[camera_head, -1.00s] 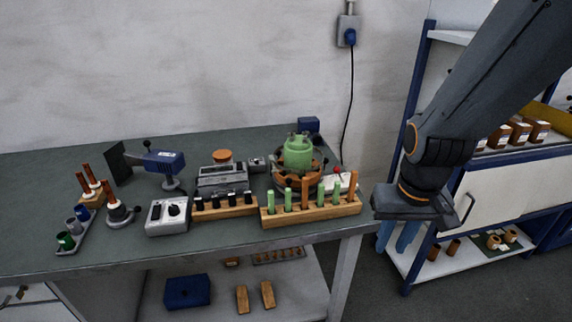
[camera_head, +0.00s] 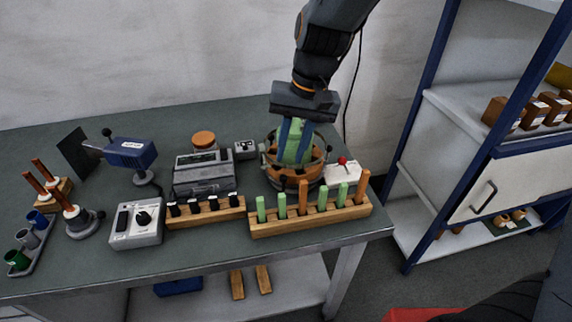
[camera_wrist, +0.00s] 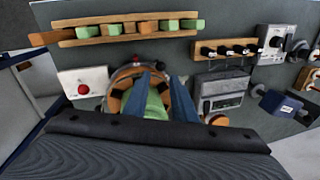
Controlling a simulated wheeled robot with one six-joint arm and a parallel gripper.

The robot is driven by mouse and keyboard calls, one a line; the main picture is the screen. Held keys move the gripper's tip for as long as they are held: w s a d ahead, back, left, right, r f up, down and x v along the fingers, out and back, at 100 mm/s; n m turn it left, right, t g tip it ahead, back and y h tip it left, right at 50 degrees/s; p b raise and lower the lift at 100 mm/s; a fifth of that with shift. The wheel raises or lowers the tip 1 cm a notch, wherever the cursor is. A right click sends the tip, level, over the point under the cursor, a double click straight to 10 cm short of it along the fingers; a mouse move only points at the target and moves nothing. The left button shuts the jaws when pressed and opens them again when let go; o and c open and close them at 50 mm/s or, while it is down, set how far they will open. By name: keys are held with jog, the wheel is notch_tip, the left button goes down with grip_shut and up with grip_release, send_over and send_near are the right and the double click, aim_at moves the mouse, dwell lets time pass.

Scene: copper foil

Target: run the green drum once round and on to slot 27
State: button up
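The green drum (camera_head: 297,150) sits in a round copper-and-dark holder (camera_head: 279,175) at the back right of the bench. My gripper (camera_head: 294,145) points down over it, its two blue fingers on either side of the drum's upper part. In the wrist view, the drum (camera_wrist: 156,106) shows between the fingers, with the holder (camera_wrist: 118,100) around it. I cannot tell whether the fingers touch the drum. The gripper hides much of the drum's top. No slot numbers are readable.
A wooden rack (camera_head: 318,219) with green and copper bars stands just in front of the holder. A white box with a red knob (camera_head: 343,170) is close on its right. A grey instrument (camera_head: 203,172) and a rack of black-handled pieces (camera_head: 205,211) are on its left.

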aim_at(284, 175)
jog(key=shift+s+a+f+p, duration=0.1)
jog(key=shift+a+f+p, duration=0.1)
jog(key=shift+f, duration=0.95)
jog(key=shift+s+a+f+p, duration=0.1)
jog(key=shift+a+f+p, duration=0.15)
jog(key=shift+f, duration=0.9)
jog(key=shift+s+a+f+p, duration=0.1)
jog(key=shift+a+f+p, duration=0.1)
jog(key=shift+f, duration=0.95)
jog(key=shift+c, duration=0.4)
jog(key=shift+w, duration=0.1)
grip_shut()
